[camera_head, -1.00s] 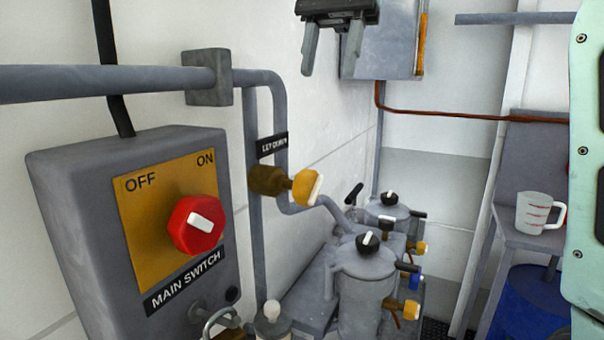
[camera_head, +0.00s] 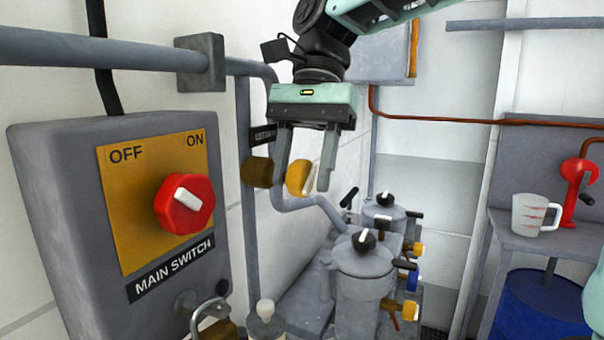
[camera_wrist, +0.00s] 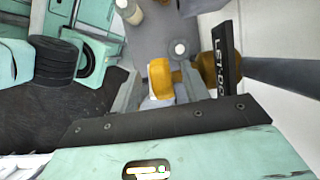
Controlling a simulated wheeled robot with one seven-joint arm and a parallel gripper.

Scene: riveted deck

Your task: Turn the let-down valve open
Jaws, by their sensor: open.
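The let-down valve has a yellow knob (camera_head: 298,178) with a white pointer bar, on a brass body (camera_head: 257,172) fixed to a grey vertical pipe. Its black label (camera_head: 262,136) is partly hidden by a finger. My gripper (camera_head: 302,196) hangs over the valve from above, fingers down and open. The left finger covers part of the valve between body and knob, and the right finger is just right of the knob. In the wrist view the knob (camera_wrist: 160,78) shows between the two spread fingers, beside the label (camera_wrist: 228,60). I cannot tell whether a finger touches it.
A main switch box (camera_head: 60,200) with a red knob (camera_head: 184,204) stands close on the left. Below right are grey filter housings (camera_head: 362,285) with small valves. A measuring jug (camera_head: 533,214) and a red crank (camera_head: 577,190) are at the right. A pipe (camera_head: 90,50) runs across the upper left.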

